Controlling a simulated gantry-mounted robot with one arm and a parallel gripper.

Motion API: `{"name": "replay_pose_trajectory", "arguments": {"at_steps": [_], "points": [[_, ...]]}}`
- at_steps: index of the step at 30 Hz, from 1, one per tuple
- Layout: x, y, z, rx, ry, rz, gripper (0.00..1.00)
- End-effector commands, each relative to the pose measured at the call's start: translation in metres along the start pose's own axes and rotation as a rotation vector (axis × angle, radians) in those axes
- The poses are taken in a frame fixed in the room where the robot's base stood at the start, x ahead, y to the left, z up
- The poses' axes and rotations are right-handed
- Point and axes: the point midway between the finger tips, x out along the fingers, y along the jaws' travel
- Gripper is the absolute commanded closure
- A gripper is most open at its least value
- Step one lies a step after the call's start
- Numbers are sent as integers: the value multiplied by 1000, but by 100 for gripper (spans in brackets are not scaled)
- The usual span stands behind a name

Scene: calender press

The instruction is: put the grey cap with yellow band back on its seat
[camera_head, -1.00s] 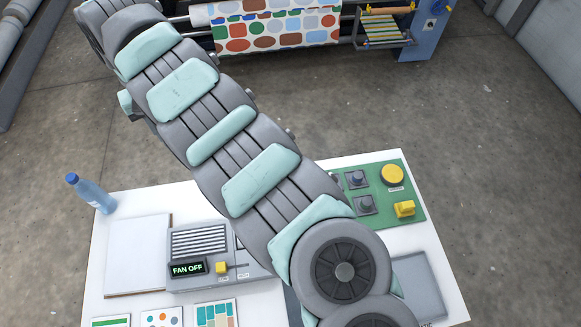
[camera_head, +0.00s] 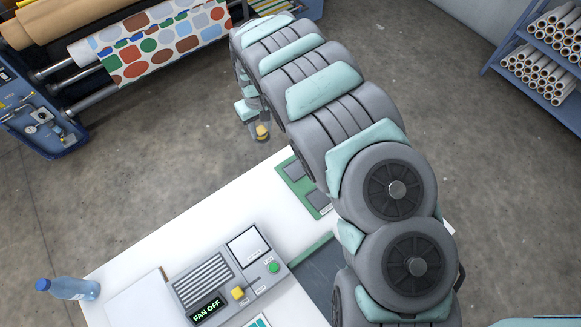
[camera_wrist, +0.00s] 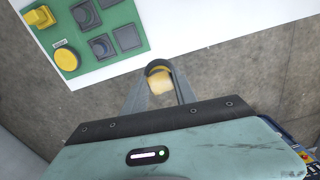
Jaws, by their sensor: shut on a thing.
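My gripper (camera_head: 257,122) hangs beyond the far edge of the white table in the head view, above the concrete floor. It is shut on a small grey and yellow thing, which looks like the cap with the yellow band (camera_head: 263,132). In the wrist view the cap (camera_wrist: 160,79) sits between the fingertips of my gripper (camera_wrist: 160,88), with a dark rim and a blurred yellow part. Its exact tilt is hard to tell. I cannot make out the cap's seat in either view.
The white table (camera_head: 190,215) carries a green panel (camera_wrist: 115,25) with yellow and grey controls, a fan control box (camera_head: 225,275) and a blue bottle (camera_head: 72,289). The press (camera_head: 110,60) with patterned fabric stands back left. A shelf of rolls (camera_head: 545,60) stands right. Floor between is clear.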

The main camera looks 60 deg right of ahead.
Motion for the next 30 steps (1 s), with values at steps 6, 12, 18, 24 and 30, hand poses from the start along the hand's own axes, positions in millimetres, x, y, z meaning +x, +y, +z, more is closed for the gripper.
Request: {"name": "replay_pose_trajectory", "arguments": {"at_steps": [6,12,18,24,30], "points": [[16,75,47,93,-3,13,100],[29,94,61,114,-2,18,100],[57,95,62,114,-1,19,100],[65,92,59,113,0,15,100],[80,93,60,113,0,17,100]]}}
